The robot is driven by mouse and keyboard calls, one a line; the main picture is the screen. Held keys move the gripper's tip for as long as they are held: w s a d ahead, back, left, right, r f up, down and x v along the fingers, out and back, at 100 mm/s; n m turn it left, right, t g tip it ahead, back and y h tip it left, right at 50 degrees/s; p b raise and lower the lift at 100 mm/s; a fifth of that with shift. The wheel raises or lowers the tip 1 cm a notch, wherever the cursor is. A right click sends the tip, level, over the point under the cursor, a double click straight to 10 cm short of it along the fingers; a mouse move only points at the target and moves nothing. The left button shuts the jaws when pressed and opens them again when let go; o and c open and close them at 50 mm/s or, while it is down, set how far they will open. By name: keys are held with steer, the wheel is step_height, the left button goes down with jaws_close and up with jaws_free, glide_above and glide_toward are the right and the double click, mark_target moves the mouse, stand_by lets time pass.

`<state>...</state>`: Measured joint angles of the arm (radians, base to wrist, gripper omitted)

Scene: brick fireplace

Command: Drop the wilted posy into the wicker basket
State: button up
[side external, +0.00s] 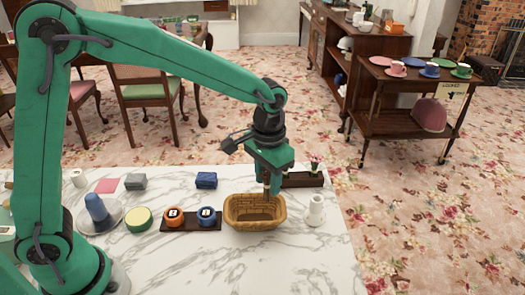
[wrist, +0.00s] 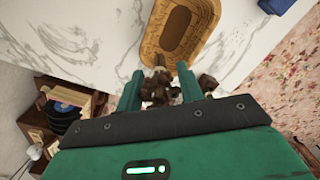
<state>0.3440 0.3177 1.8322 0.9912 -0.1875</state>
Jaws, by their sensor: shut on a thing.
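The wicker basket (side external: 250,222) stands on the marble table near its front right, upright and open at the top. In the wrist view the basket (wrist: 152,38) lies just beyond my fingertips, and its visible inside looks empty. My gripper (side external: 267,192) points down over the basket's back right part. In the wrist view my gripper (wrist: 160,76) is shut on the wilted posy (wrist: 160,92), a clump of brown, crumpled heads and some pale bits between the two green fingers. Its stem end points towards the basket. In the side view the posy is hard to make out.
A white cylinder (side external: 315,210) stands right of the basket. A dark tray (side external: 302,180) with small plants is behind it. A dark stand with orange and blue round items (side external: 174,217) is at left. The front table is clear.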

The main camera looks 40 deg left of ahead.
steer(key=shift+s+a+f, duration=0.15)
steer(key=shift+a, duration=0.3)
steer(key=shift+s+a+f, duration=0.1)
steer(key=shift+s+a, duration=0.05)
steer(key=shift+a, duration=0.3)
steer(key=shift+f, duration=0.15)
steer(key=shift+f, duration=2.85)
steer(key=o, duration=1)
steer(key=shift+r, duration=0.1)
steer(key=shift+r, duration=3.8)
